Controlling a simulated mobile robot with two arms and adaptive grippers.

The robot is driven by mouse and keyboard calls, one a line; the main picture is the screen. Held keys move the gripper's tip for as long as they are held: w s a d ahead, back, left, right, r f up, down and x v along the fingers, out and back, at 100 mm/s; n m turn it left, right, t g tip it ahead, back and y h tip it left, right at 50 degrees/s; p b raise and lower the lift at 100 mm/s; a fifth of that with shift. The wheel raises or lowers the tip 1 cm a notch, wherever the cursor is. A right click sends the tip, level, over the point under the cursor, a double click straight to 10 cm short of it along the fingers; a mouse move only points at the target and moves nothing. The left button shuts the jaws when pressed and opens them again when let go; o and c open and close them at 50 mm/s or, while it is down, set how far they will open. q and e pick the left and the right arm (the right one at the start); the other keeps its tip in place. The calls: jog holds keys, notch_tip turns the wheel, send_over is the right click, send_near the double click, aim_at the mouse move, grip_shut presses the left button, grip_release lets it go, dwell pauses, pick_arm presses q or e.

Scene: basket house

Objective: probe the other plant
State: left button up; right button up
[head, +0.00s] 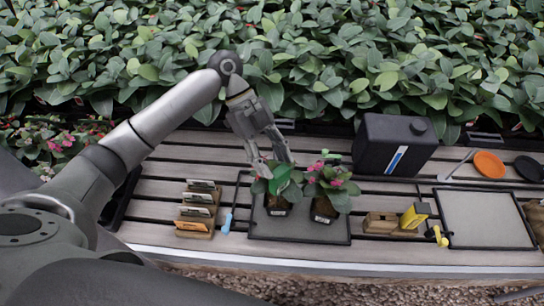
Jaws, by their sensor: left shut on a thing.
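Two small potted plants with green leaves and pink flowers stand side by side on a dark-rimmed tray (262,229). The left plant (278,200) is directly below my left gripper (275,165). My right gripper is out of view.
A wooden rack with cards (197,212) and a blue-handled tool (227,224) are left of the tray. Right of it are a wooden block (380,224), a yellow item (414,215) and an empty grey tray (485,218). A black container (394,145) stands behind.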

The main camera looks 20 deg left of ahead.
pick_arm(q)
jog(key=shift+f, duration=0.1)
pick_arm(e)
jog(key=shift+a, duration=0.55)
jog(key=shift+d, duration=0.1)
pick_arm(q)
jog(key=shift+d+p, duration=0.1)
jog(key=shift+p, duration=0.25)
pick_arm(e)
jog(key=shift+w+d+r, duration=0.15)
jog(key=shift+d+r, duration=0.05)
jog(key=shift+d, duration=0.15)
